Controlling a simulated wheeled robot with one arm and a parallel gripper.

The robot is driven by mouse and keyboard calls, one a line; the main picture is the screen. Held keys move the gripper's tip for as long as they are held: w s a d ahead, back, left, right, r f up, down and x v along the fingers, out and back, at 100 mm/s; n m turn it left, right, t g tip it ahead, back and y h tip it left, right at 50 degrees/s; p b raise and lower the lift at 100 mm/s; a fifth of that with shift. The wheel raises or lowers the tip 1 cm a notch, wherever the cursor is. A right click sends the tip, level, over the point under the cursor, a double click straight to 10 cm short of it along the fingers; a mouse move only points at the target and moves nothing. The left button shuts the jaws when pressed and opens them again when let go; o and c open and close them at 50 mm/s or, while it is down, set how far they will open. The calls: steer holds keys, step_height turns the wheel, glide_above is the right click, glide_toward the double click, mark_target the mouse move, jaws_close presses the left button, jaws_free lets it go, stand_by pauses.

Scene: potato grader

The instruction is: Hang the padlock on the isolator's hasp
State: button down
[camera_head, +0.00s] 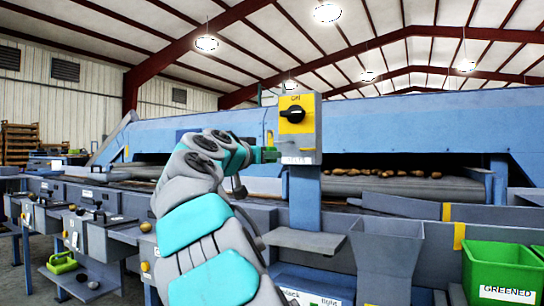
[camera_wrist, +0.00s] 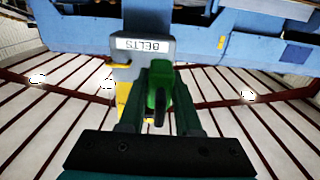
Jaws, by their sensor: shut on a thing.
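The isolator (camera_head: 297,122) is a yellow-faced box with a black rotary knob at "ON", standing on a blue-grey post. In the wrist view, its grey body (camera_wrist: 160,24) shows upside down with a "BELTS" label, and its yellow part (camera_wrist: 123,90) is at the left. My gripper (camera_head: 266,155) is at the isolator's left side, low down. It is shut on a green padlock (camera_wrist: 157,80) with a dark part, seen between the fingers in the wrist view. The padlock is close to the isolator; I cannot tell whether they touch. The hasp and the padlock's shackle are not clear.
A grey shelf (camera_head: 306,241) juts out below the isolator, with a grey chute (camera_head: 386,245) right of it. A green "GREENED" bin (camera_head: 503,268) stands at the lower right. Potatoes lie on the conveyor (camera_head: 400,184) behind. A bench with several small items (camera_head: 100,216) is at the left.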

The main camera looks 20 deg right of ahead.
mark_target(286, 160)
steer(key=shift+p+x, duration=2.1)
steer(key=shift+x, duration=1.1)
steer(key=shift+w+d, duration=0.1)
steer(key=shift+d, duration=0.05)
steer(key=shift+f+b, duration=0.7)
steer(key=shift+b, duration=0.3)
steer(key=c, duration=0.5)
jaws_free()
